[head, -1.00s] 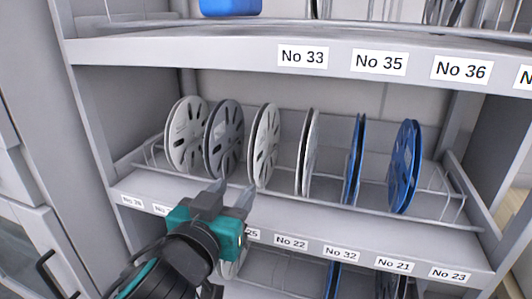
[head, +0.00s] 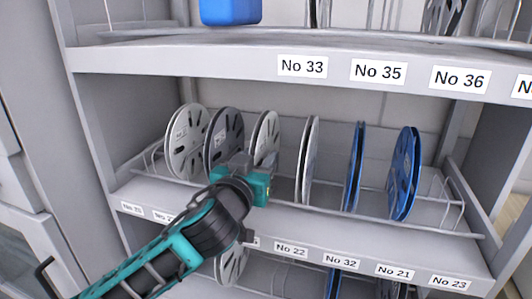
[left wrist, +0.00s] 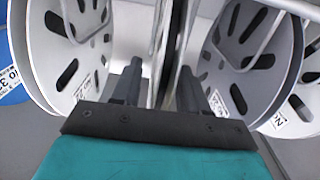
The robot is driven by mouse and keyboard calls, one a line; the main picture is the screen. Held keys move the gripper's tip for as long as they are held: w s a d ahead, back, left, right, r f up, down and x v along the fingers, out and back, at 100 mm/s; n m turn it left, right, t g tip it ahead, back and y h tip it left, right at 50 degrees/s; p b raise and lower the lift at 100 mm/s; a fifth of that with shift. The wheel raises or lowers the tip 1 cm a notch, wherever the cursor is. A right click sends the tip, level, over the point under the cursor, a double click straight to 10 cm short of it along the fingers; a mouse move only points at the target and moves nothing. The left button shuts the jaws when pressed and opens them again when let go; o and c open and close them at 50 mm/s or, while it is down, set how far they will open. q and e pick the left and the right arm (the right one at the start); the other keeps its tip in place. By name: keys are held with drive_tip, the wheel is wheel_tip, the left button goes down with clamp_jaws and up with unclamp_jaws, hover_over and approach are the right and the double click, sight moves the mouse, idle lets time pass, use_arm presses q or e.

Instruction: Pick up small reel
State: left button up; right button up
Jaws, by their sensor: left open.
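Several reels stand on edge in a wire rack on the middle shelf: a white reel (head: 187,140), a dark grey reel (head: 224,130), a second white reel (head: 265,130), a third white reel (head: 309,160), and blue reels (head: 404,175) at the right. My left gripper (head: 250,164) is open in front of the dark grey and second white reels and hides their lower parts. In the left wrist view its fingers (left wrist: 158,88) point at thin upright reel edges, with pale reel faces on both sides. I cannot tell whether the fingers touch a reel. My right gripper is not in view.
The shelf above (head: 200,55) carries number labels and a blue object (head: 230,10). The lower shelf front (head: 350,240) also has labels, with more reels below it. The rack leaves only narrow gaps between reels.

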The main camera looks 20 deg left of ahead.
use_arm(q)
drive_tip(key=shift+w, duration=0.65)
drive_tip(key=shift+c, duration=0.3)
clamp_jaws()
drive_tip(key=shift+r, duration=0.15)
